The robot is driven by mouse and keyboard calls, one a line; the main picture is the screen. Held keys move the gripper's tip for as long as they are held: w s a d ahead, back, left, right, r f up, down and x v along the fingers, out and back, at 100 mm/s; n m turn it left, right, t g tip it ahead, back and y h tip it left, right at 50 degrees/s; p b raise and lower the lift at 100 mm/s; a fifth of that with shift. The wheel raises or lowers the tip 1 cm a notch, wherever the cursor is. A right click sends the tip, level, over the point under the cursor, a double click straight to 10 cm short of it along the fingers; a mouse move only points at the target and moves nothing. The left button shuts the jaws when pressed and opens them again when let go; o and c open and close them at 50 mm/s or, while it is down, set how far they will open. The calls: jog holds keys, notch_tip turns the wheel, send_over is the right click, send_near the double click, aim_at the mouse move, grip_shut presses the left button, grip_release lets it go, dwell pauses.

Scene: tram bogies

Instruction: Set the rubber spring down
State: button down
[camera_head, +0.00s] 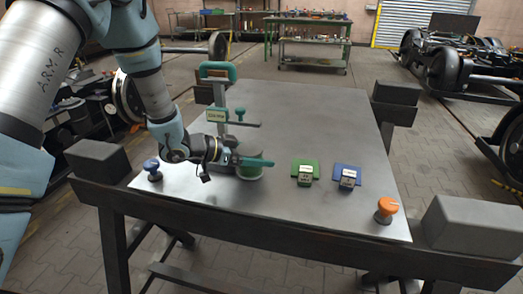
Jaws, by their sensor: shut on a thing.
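My gripper (256,162) is low over the left middle of the metal table (300,115), its teal fingers pointing right. It is shut on a squat round grey-green piece (250,173), which looks like the rubber spring. The fingers and wrist cover part of this piece. It is at or just above the table top; I cannot tell whether it touches.
Behind my gripper stands a teal-handled fixture (218,72) with a label. A blue knob (152,168) is at left. A green pad (306,168), a blue pad (347,173) and an orange knob (386,208) are at right. The table's back right is clear.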

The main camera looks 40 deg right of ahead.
jog(key=d, duration=0.1)
jog(key=w+d, duration=0.1)
jog(key=w+d+p, duration=0.1)
jog(key=shift+f, duration=0.65)
jog(key=shift+f, duration=0.2)
grip_release()
jog(key=shift+r, duration=0.15)
jog(key=b+v, duration=0.1)
jog(key=v, duration=1.1)
jog(key=shift+b, duration=0.4)
